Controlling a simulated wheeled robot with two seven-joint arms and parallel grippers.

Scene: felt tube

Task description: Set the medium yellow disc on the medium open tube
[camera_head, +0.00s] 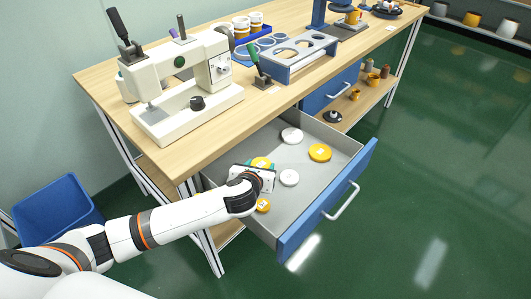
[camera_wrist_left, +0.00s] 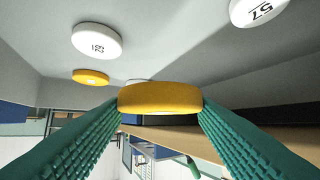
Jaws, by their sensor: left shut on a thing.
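My left gripper (camera_head: 262,165) is over the open drawer, shut on a yellow disc (camera_head: 261,161). In the left wrist view this disc (camera_wrist_left: 160,97) is edge-on between the green ribbed fingers (camera_wrist_left: 160,110). A larger yellow disc (camera_head: 319,152) and a smaller one (camera_head: 263,205) lie in the drawer, so the held disc looks like the medium one. My right gripper is out of view.
White discs (camera_head: 289,177) lie in the grey drawer (camera_head: 330,180), whose blue front sticks out from the bench (camera_head: 110,75). A white press-like machine (camera_head: 190,95) and a holed rack (camera_head: 290,55) stand on the bench. A blue bin (camera_head: 55,205) is on the floor.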

